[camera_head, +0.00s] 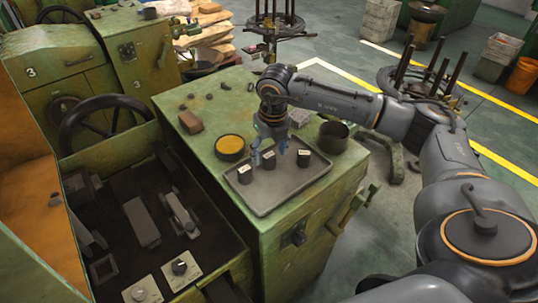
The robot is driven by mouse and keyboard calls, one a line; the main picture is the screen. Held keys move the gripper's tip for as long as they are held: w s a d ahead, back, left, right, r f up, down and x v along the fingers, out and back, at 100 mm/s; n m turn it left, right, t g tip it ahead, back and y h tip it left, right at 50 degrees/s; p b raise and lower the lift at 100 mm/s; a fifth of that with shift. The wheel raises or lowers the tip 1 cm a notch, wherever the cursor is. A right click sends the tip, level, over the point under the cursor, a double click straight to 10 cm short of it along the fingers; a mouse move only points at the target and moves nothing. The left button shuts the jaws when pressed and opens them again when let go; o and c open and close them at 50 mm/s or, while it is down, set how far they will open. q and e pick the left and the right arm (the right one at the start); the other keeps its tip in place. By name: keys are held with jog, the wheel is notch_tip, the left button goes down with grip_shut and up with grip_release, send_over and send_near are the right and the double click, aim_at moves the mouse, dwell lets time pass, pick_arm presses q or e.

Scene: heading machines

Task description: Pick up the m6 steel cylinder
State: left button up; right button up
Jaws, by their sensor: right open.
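Three small dark cylinders with pale labels stand on a grey tray (290,188) on top of the green cabinet. One is at the left (244,175), one in the middle (267,160) and one at the right (304,158). The labels are too small to read, so I cannot tell which is the m6 steel cylinder. My right gripper (269,153) points down over the tray, open, with its blue-tipped fingers around or just above the middle cylinder. I cannot tell whether they touch it. My left gripper is not in view.
A round tin with yellow contents (230,146) and a dark cup (333,137) stand close to the tray. A brown block (190,122) and small loose parts lie farther back. A green machine with a handwheel (105,122) stands to the left.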

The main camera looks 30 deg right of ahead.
jog(key=shift+f, duration=0.55)
grip_shut()
jog(key=shift+r, duration=0.1)
